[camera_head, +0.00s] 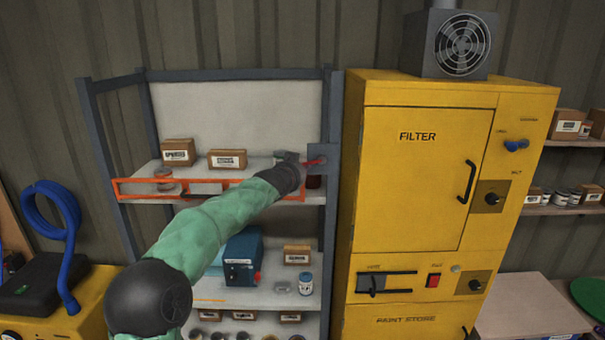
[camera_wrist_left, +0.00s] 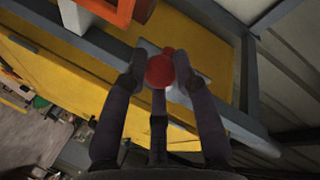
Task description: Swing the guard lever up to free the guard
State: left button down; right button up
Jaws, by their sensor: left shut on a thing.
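The guard (camera_head: 140,187) is an orange-red rectangular frame across the front of the upper middle shelf. Part of an orange frame (camera_wrist_left: 122,12) also shows at the top of the left wrist view. The guard lever (camera_head: 317,162) is a small red piece by the rack's right post, partly hidden by my gripper. Its round red knob (camera_wrist_left: 160,70) sits between my fingers in the left wrist view. My left gripper (camera_head: 298,163) is shut on the lever, with a finger on each side of the knob. The lever's exact angle is unclear. My right gripper is out of view.
The yellow filter cabinet (camera_head: 425,180) stands close to the right of the rack post (camera_head: 334,120). Small boxes (camera_head: 228,159) stand on the shelf behind the guard. A blue machine (camera_head: 243,258) sits on the shelf below my arm.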

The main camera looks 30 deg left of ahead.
pick_arm(q)
notch_tip(320, 180, up, 3)
jog(key=m+g+y, duration=0.1)
jog(key=m, duration=0.2)
jog(key=shift+r, duration=0.1)
jog(key=shift+w+d+r+m+g+y+p, duration=0.2)
jog(key=shift+r+m+g+y+p, duration=0.45)
jog(key=shift+m, duration=0.45)
jog(key=shift+r, duration=0.1)
jog(key=c, duration=1)
grip_release()
jog(key=shift+d, duration=0.3)
jog(key=shift+a, duration=0.1)
